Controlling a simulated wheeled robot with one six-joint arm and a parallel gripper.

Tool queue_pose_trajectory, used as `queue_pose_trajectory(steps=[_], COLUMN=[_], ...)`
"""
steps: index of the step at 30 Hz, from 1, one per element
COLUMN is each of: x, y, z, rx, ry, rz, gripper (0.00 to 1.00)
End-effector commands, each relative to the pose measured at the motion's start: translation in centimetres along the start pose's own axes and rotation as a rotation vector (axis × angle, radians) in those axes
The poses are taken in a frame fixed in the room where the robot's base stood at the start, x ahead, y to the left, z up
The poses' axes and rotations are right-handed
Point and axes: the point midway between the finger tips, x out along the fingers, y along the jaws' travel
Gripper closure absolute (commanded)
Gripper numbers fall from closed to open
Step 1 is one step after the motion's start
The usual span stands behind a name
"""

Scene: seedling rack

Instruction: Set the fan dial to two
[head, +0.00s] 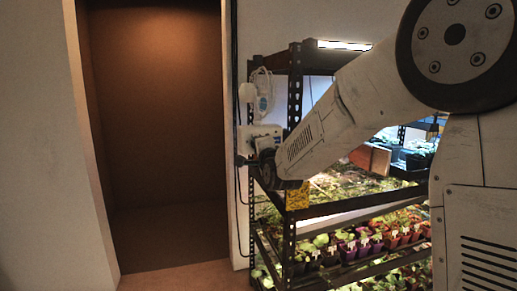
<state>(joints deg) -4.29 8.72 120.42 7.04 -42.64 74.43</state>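A white fan-like unit (263,92) is mounted at the upper left end of the rack, beside the dark post. Below it is a white box (258,131) with a blue part at its right; it is partly covered by my arm. I cannot make out a dial or its setting. My arm reaches in from the right, and my gripper (244,161) is at its far end, just below the white box. The gripper is small and dark here, so its fingers and any contact with the box cannot be made out.
The dark metal rack (295,85) holds trays of seedlings and rows of small pots (375,243) under lights. A yellow label (297,196) is on its front corner. Cables hang along its left side. A dark open doorway (155,140) lies to the left, with clear floor.

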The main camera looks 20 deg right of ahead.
Motion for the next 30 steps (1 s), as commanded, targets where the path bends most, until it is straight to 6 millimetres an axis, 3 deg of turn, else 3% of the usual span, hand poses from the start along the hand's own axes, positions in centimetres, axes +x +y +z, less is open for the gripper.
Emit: queue_pose_trajectory(steps=[16, 17, 18, 19, 30], x=[-0.04, -0.04, -0.03, -0.03, -0.73], y=[0.13, 0.14, 0.13, 0.12, -0.05], z=[0.04, 0.04, 0.03, 0.03, -0.01], rx=[0.025, 0.025, 0.025, 0.025, 0.024], ry=[0.001, 0.001, 0.001, 0.001, 0.001], rz=[0.004, 0.004, 0.004, 0.003, 0.001], gripper=[0.91, 0.63, 0.52, 0.47, 0.47])
